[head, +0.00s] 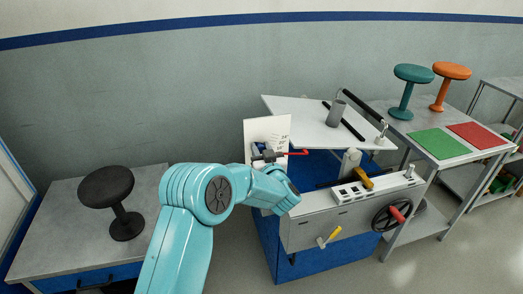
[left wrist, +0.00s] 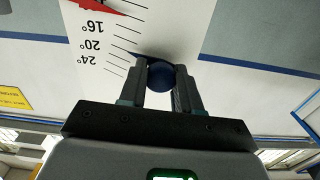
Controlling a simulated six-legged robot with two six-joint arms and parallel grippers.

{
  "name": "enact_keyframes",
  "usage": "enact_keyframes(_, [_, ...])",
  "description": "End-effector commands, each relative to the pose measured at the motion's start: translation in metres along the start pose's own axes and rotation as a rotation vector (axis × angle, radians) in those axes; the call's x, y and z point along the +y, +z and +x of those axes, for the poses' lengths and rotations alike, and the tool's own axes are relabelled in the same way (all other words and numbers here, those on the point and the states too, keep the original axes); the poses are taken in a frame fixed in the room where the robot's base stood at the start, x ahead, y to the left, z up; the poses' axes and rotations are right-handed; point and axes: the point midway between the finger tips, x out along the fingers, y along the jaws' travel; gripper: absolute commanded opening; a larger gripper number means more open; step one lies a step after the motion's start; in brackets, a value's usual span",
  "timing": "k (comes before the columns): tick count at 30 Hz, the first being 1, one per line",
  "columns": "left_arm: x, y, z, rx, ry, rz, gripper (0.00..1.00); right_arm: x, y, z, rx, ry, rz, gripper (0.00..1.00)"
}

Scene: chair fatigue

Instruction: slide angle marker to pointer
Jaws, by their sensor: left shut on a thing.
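The angle marker, with a dark blue round knob (left wrist: 160,76), sits at the edge of the white angle scale (left wrist: 115,25), which reads upside down in the left wrist view. Its dark tip lies near the 20° to 24° marks. The red pointer (left wrist: 98,6) shows at the top left of that view, near the 16° label and apart from the marker. My left gripper (left wrist: 160,90) is shut on the knob. In the head view the left gripper (head: 264,153) is at the scale plate (head: 267,130), beside the red pointer arm (head: 299,153). The right gripper is not in view.
The test machine has a white tilting plate (head: 315,120), a grey weight (head: 336,113) and a handwheel (head: 391,215). A black stool (head: 108,187) stands on the left table. Teal (head: 413,73) and orange (head: 452,72) stools stand behind green (head: 440,143) and red (head: 475,135) mats.

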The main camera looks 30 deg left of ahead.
Motion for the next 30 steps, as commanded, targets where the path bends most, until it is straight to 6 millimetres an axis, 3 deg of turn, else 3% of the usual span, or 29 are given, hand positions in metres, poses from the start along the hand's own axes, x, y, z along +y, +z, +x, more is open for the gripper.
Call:
enact_keyframes(1, [-0.001,0.013,0.000,0.000,-0.001,-0.014,0.00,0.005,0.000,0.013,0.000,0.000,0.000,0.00])
enact_keyframes(6, [-0.006,0.035,0.000,0.000,-0.001,-0.071,0.00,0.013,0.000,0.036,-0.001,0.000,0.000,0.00])
enact_keyframes(18, [-0.009,0.037,0.000,0.000,-0.001,-0.096,0.00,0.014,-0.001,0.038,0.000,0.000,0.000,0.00])
enact_keyframes(19, [-0.009,0.037,0.000,0.000,-0.001,-0.096,0.36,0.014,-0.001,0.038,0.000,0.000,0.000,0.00])
enact_keyframes(21, [-0.009,0.037,0.000,0.000,-0.001,-0.096,0.58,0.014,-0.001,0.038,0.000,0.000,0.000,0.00])
enact_keyframes(30, [-0.008,0.037,-0.001,0.000,0.000,-0.096,0.58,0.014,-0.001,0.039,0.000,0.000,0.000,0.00])
